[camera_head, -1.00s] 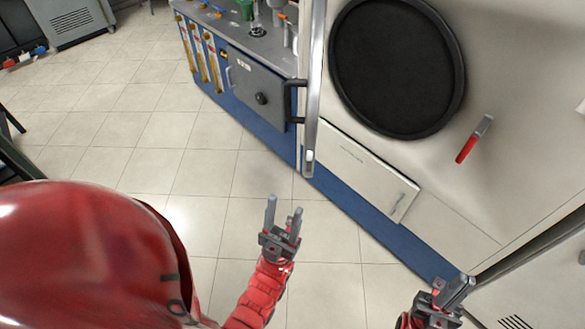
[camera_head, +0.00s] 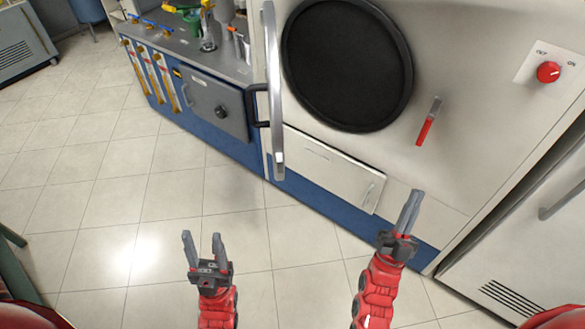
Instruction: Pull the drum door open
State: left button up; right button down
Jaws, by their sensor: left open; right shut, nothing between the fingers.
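The round black drum opening (camera_head: 347,66) with its dark rim is in the pale machine front, upper middle. Just left of it a narrow silver upright piece (camera_head: 272,90) with a black handle (camera_head: 257,106) stands out from the front. It looks like the drum door seen edge-on, swung out; its face is hidden. My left gripper (camera_head: 202,247) is open and empty, below and left of the door, apart from it. My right gripper (camera_head: 410,212) is shut and empty, below and right of the opening, in front of the machine's lower part. Neither gripper touches the door.
A red-handled lever (camera_head: 428,122) and a red knob (camera_head: 548,72) are on the machine front. A pale lower panel (camera_head: 324,166) is under the opening. A blue-grey unit (camera_head: 213,100) with bottles on top stands left. The tiled floor (camera_head: 110,205) is clear.

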jog(key=w+d+f+m+g, duration=0.5)
jog(key=w+d+f+g, duration=0.2)
jog(key=w+d+f, duration=0.1)
jog(key=w+a+f+m+g+y+b, duration=0.2)
jog(key=w+a+f+g+y, duration=0.1)
jog(key=w+f+y, duration=0.55)
jog(key=n+g+y+b, duration=0.1)
jog(key=n+g+y, duration=0.6)
jog(key=y, duration=1.1)
send_near(283, 156)
jog(key=a+p, duration=0.1)
jog(key=w+a+n+t+p, duration=0.1)
jog(key=p, duration=0.1)
jog(key=a+n+t+p, duration=0.1)
jog(key=a, duration=0.1)
jog(key=shift+w+f+p, duration=0.25)
jog(key=shift+w+p, duration=0.05)
jog(key=shift+w, duration=0.05)
jog(key=shift+a+f, duration=0.2)
jog(key=shift+a, duration=0.25)
